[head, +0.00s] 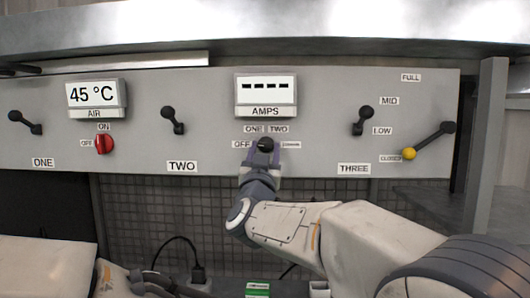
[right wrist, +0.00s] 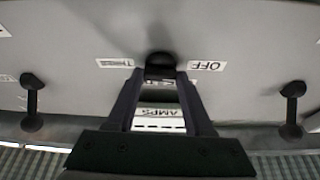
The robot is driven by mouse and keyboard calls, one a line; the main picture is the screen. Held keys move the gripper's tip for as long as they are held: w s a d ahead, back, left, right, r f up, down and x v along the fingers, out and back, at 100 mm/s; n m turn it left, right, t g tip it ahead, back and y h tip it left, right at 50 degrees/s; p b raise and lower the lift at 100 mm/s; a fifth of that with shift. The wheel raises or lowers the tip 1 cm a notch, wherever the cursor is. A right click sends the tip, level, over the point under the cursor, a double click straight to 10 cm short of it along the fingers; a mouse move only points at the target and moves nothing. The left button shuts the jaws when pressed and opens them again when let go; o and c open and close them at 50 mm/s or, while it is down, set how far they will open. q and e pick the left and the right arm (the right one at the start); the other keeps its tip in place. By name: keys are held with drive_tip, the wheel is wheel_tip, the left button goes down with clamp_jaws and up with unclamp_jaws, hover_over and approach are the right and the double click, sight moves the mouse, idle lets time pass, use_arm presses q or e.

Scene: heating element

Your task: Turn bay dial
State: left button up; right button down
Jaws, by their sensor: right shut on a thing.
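The bay dial is a black knob (head: 265,145) on the grey panel below the AMPS display (head: 265,92), with OFF, ONE, TWO and a small right-hand label around it. My right gripper (head: 262,158) reaches it from below and is shut on it. In the right wrist view the knob (right wrist: 160,66) sits between the two fingertips (right wrist: 160,76), with the OFF label (right wrist: 207,65) to the right and THREE (right wrist: 115,63) to the left. The fingers hide part of the labels beyond. The knob's exact pointing direction cannot be told. The AMPS display shows dashes.
Black levers stand at ONE (head: 25,122), TWO (head: 172,120) and THREE (head: 362,120). A red switch (head: 104,144) is below the 45 °C AIR display (head: 95,95). A yellow-tipped lever (head: 428,141) points to CLOSED at the right. A grey post (head: 485,150) stands beside the panel.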

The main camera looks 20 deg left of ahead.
drive_tip(key=m+h, duration=0.1)
drive_tip(key=m, duration=0.2)
drive_tip(key=shift+a+m+h, duration=0.15)
drive_tip(key=shift+m+h, duration=0.15)
drive_tip(key=shift+h, duration=0.1)
drive_tip(key=shift+m+h, duration=0.7)
drive_tip(key=shift+m, duration=0.5)
drive_tip(key=m+h, duration=0.1)
drive_tip(key=m, duration=0.1)
drive_tip(key=m+h, duration=0.1)
drive_tip(key=m, duration=0.1)
drive_tip(key=shift+a+r+m+g+p, duration=0.1)
drive_tip(key=shift+r+m+g+p, duration=0.1)
drive_tip(key=shift+m+g+p, duration=0.15)
drive_tip(key=shift+s+m+g+h+p, duration=0.1)
drive_tip(key=shift+m+g+h+p, duration=0.4)
drive_tip(key=shift+m, duration=1.45)
drive_tip(key=shift+h, duration=0.3)
drive_tip(key=shift+c, duration=1.4)
unclamp_jaws()
